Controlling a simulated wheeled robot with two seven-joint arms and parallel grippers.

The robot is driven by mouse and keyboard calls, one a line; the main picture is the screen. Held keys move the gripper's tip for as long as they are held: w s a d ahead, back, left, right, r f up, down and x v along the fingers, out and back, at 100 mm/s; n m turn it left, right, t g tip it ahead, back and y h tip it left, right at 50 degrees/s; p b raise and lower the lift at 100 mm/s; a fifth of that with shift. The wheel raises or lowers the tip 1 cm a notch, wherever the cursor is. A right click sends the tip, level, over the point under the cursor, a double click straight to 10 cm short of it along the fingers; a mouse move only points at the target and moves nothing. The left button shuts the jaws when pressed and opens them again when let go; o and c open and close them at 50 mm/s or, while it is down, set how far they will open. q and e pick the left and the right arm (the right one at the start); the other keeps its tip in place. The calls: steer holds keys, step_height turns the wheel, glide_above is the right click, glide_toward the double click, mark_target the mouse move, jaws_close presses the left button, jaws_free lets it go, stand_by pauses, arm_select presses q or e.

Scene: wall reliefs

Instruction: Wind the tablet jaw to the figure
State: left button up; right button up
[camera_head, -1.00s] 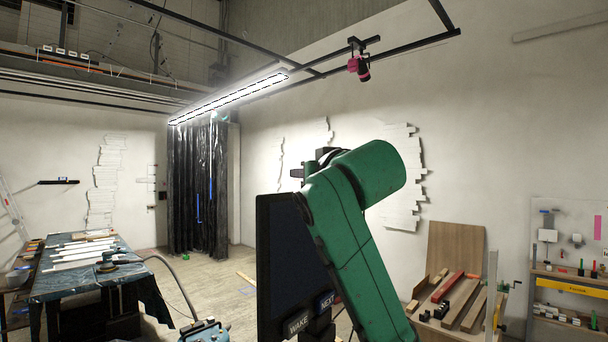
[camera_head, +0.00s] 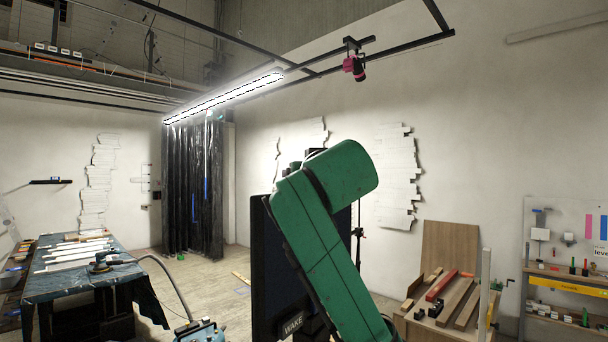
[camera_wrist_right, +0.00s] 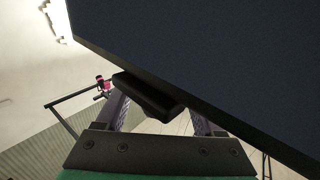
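The tablet (camera_head: 268,262) is a tall dark panel at low centre in the head view, with a "WAKE" label near its bottom. My green right arm crosses in front and hides much of it. In the right wrist view, the tablet's blank dark face (camera_wrist_right: 215,55) fills the upper right. A black block (camera_wrist_right: 147,96) is at its lower edge, between my right gripper's fingers (camera_wrist_right: 158,112). The fingers stand wide apart; their tips are hidden behind the block and panel. Contact cannot be told. No figure is readable. My left gripper is not in view.
A draped table (camera_head: 82,275) with white strips and a hose stands at left. A wooden bench (camera_head: 450,260) with blocks and a red bar is at right, beside a shelf rack (camera_head: 568,285). White reliefs (camera_head: 398,178) are on the walls. Bare floor (camera_head: 215,278) lies left of the tablet.

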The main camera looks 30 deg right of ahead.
steer(key=b+v, duration=0.8)
steer(key=v, duration=0.6)
steer(key=shift+s+b, duration=0.25)
steer(key=shift+b, duration=0.15)
steer(key=shift+r, duration=0.1)
